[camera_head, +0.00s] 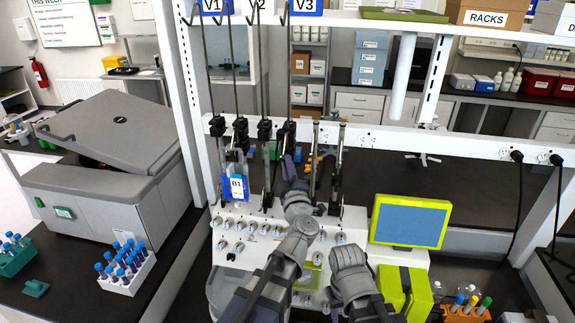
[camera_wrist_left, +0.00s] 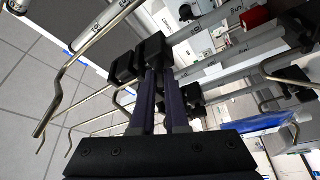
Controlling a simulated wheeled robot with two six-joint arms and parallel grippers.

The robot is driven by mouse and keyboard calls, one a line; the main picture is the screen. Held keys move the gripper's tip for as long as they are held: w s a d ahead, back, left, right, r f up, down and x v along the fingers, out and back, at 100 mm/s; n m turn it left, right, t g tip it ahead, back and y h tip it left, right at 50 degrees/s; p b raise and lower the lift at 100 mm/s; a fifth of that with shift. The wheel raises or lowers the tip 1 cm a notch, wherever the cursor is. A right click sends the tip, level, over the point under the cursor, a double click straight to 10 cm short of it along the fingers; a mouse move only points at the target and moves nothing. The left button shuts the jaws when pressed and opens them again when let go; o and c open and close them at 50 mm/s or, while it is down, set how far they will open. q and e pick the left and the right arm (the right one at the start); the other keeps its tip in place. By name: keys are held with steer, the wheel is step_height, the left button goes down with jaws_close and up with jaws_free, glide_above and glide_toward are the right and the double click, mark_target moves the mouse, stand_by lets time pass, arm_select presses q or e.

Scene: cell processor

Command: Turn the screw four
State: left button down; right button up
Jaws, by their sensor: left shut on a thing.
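The processor (camera_head: 262,222) is a white panel with several knobs and vertical rods. Small black screw clamps sit in a row on the rods. My left gripper (camera_head: 289,160) reaches up in front of the panel to a black screw (camera_head: 288,131) in that row, which I take to be screw four. In the left wrist view, the dark fingers of my left gripper (camera_wrist_left: 164,92) are close together and shut on a black block, the screw (camera_wrist_left: 150,48). How much of it lies between the fingers is hidden.
Metal hooks and rods stand close around the left gripper. A blue-labelled bag B1 (camera_head: 237,187) hangs to its left. A green-framed screen (camera_head: 410,221) stands to the right. A tube rack (camera_head: 127,272) and a grey centrifuge (camera_head: 105,190) are at the left.

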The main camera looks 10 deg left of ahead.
arm_select(q)
steer(key=c, duration=0.9)
jaws_free()
steer(key=shift+s+a, duration=0.1)
